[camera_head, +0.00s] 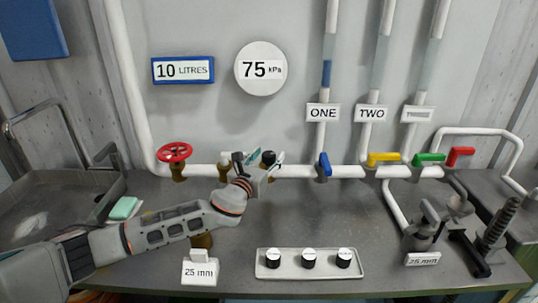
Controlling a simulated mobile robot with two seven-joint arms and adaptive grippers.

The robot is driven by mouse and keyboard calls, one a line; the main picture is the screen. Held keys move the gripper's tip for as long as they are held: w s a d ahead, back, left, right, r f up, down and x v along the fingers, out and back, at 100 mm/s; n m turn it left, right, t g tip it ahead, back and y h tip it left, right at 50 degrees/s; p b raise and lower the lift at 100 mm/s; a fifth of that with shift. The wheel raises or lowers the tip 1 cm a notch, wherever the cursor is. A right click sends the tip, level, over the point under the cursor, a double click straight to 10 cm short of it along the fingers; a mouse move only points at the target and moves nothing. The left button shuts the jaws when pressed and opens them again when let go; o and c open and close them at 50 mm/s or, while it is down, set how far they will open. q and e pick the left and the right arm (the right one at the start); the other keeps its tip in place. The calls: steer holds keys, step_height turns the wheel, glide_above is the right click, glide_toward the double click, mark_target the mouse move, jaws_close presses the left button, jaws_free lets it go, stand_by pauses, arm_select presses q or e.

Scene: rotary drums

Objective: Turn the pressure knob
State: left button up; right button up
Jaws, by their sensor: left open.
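My left gripper (262,162) is at the white pipe along the back wall, below the round gauge (261,69) reading 75 kPa. It is open, and its fingers stand around or beside a small black knob (268,157) on the pipe; whether they touch it I cannot tell. The gripper hides part of the knob and its fitting. I cannot be sure that this is the pressure knob. Three black knobs with white tops (309,260) sit in a white tray (285,276) at the front of the bench.
A red handwheel (174,152) is left of the gripper. Blue (324,165), yellow (383,158), green (429,158) and red (460,156) levers are to the right. A black screw clamp (486,240) stands at the right.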

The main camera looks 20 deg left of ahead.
arm_select(q)
steer(key=shift+w, duration=0.5)
steer(key=c, duration=1.1)
steer(key=shift+c, duration=0.2)
steer(key=shift+d+n+y, duration=0.15)
steer(key=shift+n+y, duration=0.25)
steer(key=n+y, duration=0.1)
steer(key=y, duration=0.2)
steer(key=shift+d+n, duration=0.1)
steer(key=shift+n, duration=0.3)
steer(key=shift+n+g+y, duration=0.45)
steer(key=shift+n+y, duration=0.5)
steer(key=shift+y, duration=0.5)
steer(key=shift+n+g+y, duration=0.45)
steer(key=shift+n+y, duration=0.5)
steer(key=shift+y, duration=0.5)
steer(key=shift+a, duration=0.2)
